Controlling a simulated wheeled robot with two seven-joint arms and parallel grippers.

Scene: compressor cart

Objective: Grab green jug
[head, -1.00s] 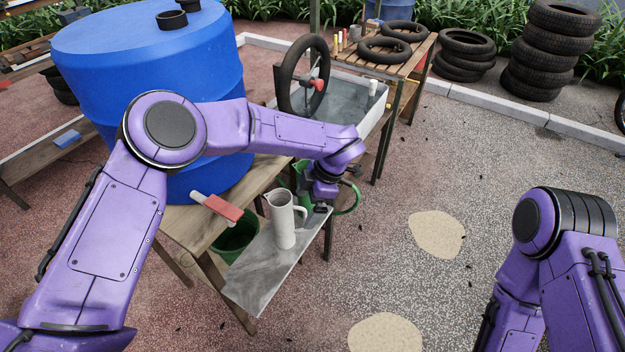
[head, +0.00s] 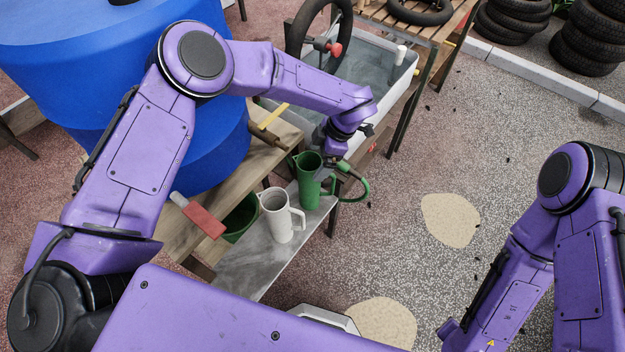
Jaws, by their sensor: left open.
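The green jug (head: 309,184) stands upright on the grey metal shelf, its open top facing up. My left gripper (head: 337,163) is open at the right side of the jug, by its upper rim and handle side. The fingers are small and dark here, and I cannot tell whether they touch the jug. Part of the jug's right side is hidden behind the gripper. My right arm shows at the right edge, but its gripper is out of view.
A white jug (head: 277,217) stands close in front of the green jug on the shelf (head: 246,262). A green hose (head: 361,188) loops right of the jug. A blue barrel (head: 210,150) stands left.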

